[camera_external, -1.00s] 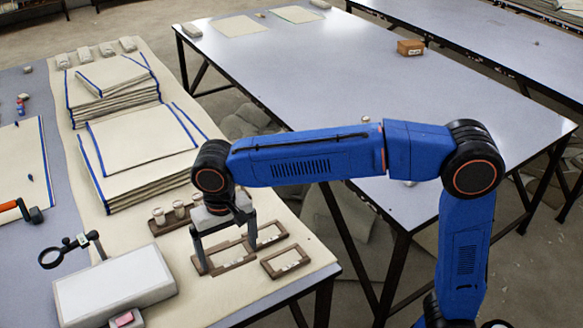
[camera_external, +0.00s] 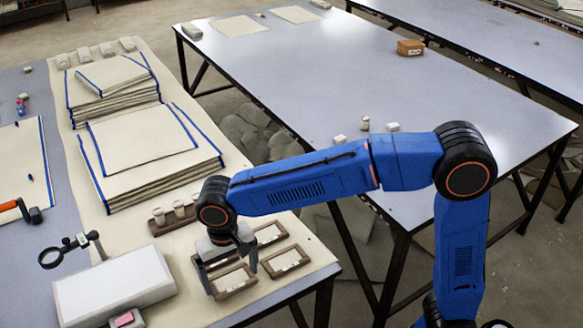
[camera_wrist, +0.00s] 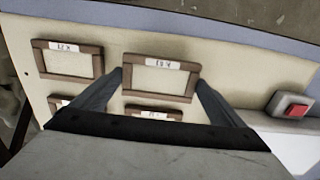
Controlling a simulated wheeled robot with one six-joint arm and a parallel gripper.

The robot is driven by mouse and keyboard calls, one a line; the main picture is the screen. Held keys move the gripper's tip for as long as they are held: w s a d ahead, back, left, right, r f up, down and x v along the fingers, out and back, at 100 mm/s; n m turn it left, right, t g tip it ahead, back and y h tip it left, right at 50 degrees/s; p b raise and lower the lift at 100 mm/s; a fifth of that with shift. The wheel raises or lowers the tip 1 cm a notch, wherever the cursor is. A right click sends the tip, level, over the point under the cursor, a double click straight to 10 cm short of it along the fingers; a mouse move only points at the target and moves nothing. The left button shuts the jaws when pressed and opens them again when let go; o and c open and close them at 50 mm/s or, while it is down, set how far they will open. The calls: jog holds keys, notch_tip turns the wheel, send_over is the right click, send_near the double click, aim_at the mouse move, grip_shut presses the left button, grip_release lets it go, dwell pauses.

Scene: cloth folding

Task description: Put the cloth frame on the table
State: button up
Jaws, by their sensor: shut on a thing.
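The cloth frame (camera_external: 231,282) is a brown wooden rectangle with a pale panel and a white label. My gripper (camera_external: 233,279) is shut on it, with one finger at each short end. It also shows in the wrist view (camera_wrist: 160,76), level, with its label at the top, between the two fingers (camera_wrist: 158,80). The frame is on or just above the cream cover of the work table (camera_external: 318,254); I cannot tell if it touches. A similar frame (camera_external: 286,262) lies beside it to the right.
More frames lie behind, one at the right (camera_external: 268,234), another partly hidden by my gripper. A rack of small jars (camera_external: 178,210) and cloth stacks (camera_external: 150,165) stand farther back. A white box (camera_external: 115,287) is at left, and the table's edge is close.

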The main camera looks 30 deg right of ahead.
aim_at(231, 279)
jog(key=shift+f, duration=0.95)
jog(key=shift+f, duration=0.1)
jog(key=o, duration=0.7)
jog(key=shift+o, duration=0.2)
notch_tip(231, 279, up, 12)
notch_tip(231, 279, down, 12)
jog(key=shift+r, duration=1.1)
